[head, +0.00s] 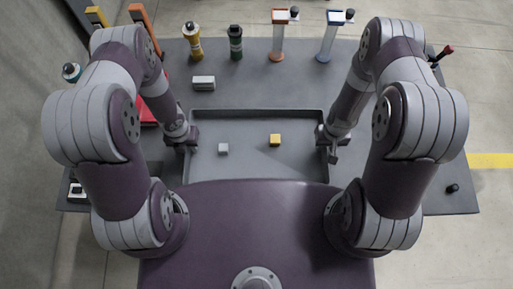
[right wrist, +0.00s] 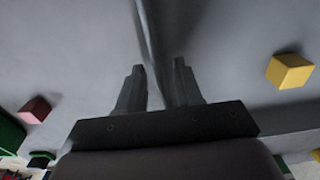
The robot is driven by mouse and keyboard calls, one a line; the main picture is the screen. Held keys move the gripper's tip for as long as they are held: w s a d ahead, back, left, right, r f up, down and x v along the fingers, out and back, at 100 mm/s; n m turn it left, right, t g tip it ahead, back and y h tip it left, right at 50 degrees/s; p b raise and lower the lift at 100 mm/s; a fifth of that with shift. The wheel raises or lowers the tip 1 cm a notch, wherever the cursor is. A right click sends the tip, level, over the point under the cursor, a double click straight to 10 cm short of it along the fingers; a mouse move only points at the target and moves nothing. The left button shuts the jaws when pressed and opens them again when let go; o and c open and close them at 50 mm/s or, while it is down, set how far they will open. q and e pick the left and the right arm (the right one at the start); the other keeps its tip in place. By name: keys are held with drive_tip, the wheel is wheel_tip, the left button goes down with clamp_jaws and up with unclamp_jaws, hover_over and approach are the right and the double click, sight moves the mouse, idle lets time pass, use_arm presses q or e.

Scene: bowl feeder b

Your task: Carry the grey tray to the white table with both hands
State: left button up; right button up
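The grey tray (head: 250,163) lies on the grey table in front of my body, its near side hidden by my body. A small grey block (head: 223,149) and a yellow block (head: 275,140) are in it. My left gripper (head: 191,146) is at the tray's left wall; its fingers are too small to tell apart. My right gripper (head: 328,152) is at the right wall. In the right wrist view its two fingers (right wrist: 160,88) stand apart, with the tray's thin wall (right wrist: 150,35) running between them. No white table is in view.
On the grey table (head: 250,82), beyond the tray, are a white-grey block (head: 204,83), a yellow bottle (head: 193,42), a dark green bottle (head: 235,43), and orange (head: 278,38) and blue (head: 329,38) stands. A red block (right wrist: 36,109) shows in the right wrist view.

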use_arm(q)
clamp_jaws()
use_arm(e)
clamp_jaws()
idle(1.3)
